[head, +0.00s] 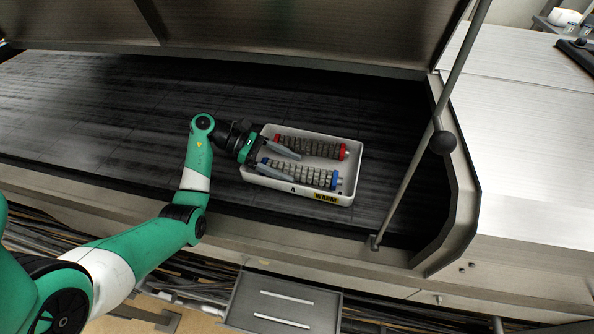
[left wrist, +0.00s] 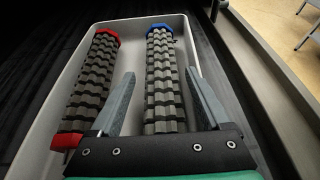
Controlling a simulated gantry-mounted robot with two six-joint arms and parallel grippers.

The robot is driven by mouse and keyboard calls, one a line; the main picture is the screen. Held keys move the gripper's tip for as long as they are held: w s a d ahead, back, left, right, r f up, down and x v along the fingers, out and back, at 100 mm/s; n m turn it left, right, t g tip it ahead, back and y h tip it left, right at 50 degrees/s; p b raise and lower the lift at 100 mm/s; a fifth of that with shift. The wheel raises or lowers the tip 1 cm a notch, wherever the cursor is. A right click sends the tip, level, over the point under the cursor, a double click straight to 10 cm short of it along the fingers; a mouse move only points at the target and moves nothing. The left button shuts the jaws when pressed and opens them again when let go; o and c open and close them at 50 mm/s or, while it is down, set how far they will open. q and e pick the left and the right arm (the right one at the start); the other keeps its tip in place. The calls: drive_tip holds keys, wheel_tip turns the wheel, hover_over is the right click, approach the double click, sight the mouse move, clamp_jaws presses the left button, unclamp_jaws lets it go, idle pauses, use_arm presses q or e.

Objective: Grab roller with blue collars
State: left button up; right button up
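My left gripper (head: 288,165) is open above the tray. In the left wrist view its two fingers (left wrist: 162,97) stand either side of the blue-collared roller, with gaps. The roller's near end is hidden behind the gripper. My right gripper is not in view.
The tray rests on the dark bed under the raised metal hood (head: 290,25). The metal front edge runs along the near side. The dark bed left of the tray is clear.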

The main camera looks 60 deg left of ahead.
sight(286, 170)
use_arm(q)
drive_tip(key=shift+s+d+f, duration=0.1)
drive_tip(key=shift+d+f, duration=0.1)
drive_tip(key=shift+f, duration=0.45)
drive_tip(key=c, duration=0.9)
drive_tip(key=shift+w+r, duration=0.1)
drive_tip(key=shift+w, duration=0.3)
clamp_jaws()
drive_tip(key=shift+r, duration=0.1)
drive_tip(key=shift+s+d+r, duration=0.1)
drive_tip(key=shift+s+r, duration=0.05)
drive_tip(key=shift+r, duration=0.3)
drive_tip(key=r, duration=0.1)
drive_tip(key=r+p, duration=0.1)
drive_tip(key=r, duration=0.1)
drive_tip(key=s+r+p, duration=0.1)
drive_tip(key=shift+s+d+r, duration=0.1)
drive_tip(key=shift+d+r, duration=0.3)
drive_tip(key=s+d+r+p, duration=0.7)
drive_tip(key=s+d+p, duration=0.1)
drive_tip(key=p, duration=0.9)
drive_tip(key=shift+s+r+p, duration=0.3)
drive_tip(key=shift+s+p, duration=0.1)
drive_tip(key=shift+s, duration=0.4)
